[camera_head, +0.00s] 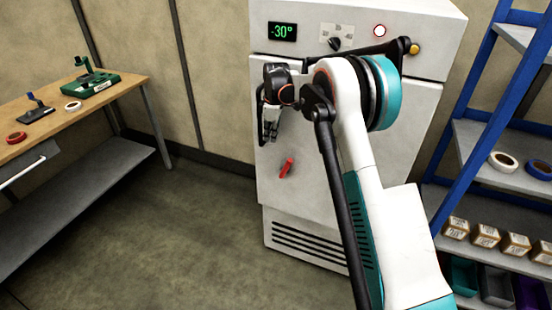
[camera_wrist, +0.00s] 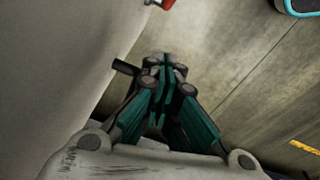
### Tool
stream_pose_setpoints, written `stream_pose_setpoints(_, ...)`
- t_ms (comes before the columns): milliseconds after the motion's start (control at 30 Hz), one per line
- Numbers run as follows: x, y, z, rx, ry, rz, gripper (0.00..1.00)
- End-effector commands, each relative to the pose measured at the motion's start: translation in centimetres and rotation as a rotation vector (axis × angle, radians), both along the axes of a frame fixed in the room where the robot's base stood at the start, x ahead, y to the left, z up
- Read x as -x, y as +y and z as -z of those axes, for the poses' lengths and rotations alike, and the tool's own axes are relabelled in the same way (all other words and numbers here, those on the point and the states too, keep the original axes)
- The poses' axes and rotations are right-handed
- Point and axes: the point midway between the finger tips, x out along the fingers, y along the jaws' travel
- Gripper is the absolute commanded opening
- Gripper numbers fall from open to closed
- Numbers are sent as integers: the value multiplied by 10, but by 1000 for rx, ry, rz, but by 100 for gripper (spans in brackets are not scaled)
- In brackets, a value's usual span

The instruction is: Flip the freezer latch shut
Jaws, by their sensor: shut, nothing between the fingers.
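The freezer (camera_head: 400,110) is a white cabinet with a green "-30°" display and a door below it. Its red latch (camera_head: 286,168) is on the left part of the door front and stands tilted. A bit of red at the top edge of the wrist view (camera_wrist: 168,3) looks like the same latch. My gripper (camera_head: 268,140) is beside the door, above and to the left of the latch and apart from it. In the wrist view my gripper (camera_wrist: 166,65) has its fingers together with nothing between them. My arm hides much of the door's middle and right.
A workbench (camera_head: 130,82) with a green tool and tape rolls stands at the left. A blue-framed shelf (camera_head: 470,140) with small boxes and tape stands close on the right. The floor (camera_head: 170,230) in front and to the left of the freezer is clear.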

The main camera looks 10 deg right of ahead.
Motion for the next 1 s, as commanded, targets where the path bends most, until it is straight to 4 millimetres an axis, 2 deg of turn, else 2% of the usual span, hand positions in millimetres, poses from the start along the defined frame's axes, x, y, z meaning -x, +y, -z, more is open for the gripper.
stream_pose_setpoints(200,0,0,1,0,0,1,0)
stream_pose_setpoints(333,-1,1,12,0,0,1,0)
stream_pose_setpoints(467,-3,2,32,0,0,1,0)
stream_pose_setpoints(833,-10,6,104,0,0,1,0)
stream_pose_setpoints(1000,0,-17,109,0,-1,3,0)
